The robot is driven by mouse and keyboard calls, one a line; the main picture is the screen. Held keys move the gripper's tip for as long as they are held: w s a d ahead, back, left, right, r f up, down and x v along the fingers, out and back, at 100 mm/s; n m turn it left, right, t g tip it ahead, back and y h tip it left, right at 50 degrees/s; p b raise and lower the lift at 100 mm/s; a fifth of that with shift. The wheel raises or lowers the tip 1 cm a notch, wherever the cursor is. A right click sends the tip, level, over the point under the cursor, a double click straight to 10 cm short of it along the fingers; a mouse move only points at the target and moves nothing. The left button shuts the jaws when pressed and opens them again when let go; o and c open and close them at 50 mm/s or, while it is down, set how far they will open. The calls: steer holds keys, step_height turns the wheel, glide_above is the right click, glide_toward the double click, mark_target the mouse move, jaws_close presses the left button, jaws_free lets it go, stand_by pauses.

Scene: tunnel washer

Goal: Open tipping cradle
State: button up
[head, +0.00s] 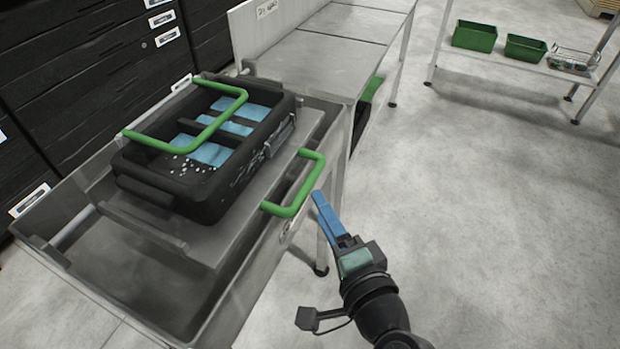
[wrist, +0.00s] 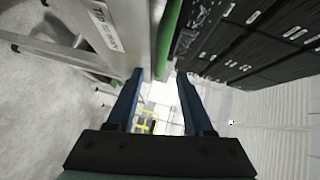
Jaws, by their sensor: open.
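The tipping cradle (head: 215,240) is a grey metal tray set in an open metal trough. It carries a black crate (head: 150,198) and looks level. A green U-shaped handle (head: 312,178) stands out at its right side; a green bar also shows in the wrist view (wrist: 170,40). My gripper (head: 317,195) has blue fingers and is just right of the handle, with the tips close to it. In the wrist view my gripper (wrist: 160,75) is open and nothing is between the fingers. I cannot tell whether a finger touches the handle.
A second green bar (head: 205,135) spans the crate, which holds blue pieces. The trough wall (head: 240,300) is beside my arm. A metal table (head: 330,45) adjoins behind. Black drawers (head: 80,70) line the left. A shelf (head: 500,75) with green bins stands back right. Floor is clear at right.

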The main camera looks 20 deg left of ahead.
mark_target(308, 181)
steer(key=x, duration=0.8)
steer(key=shift+c, duration=0.4)
jaws_close()
stand_by(0.9)
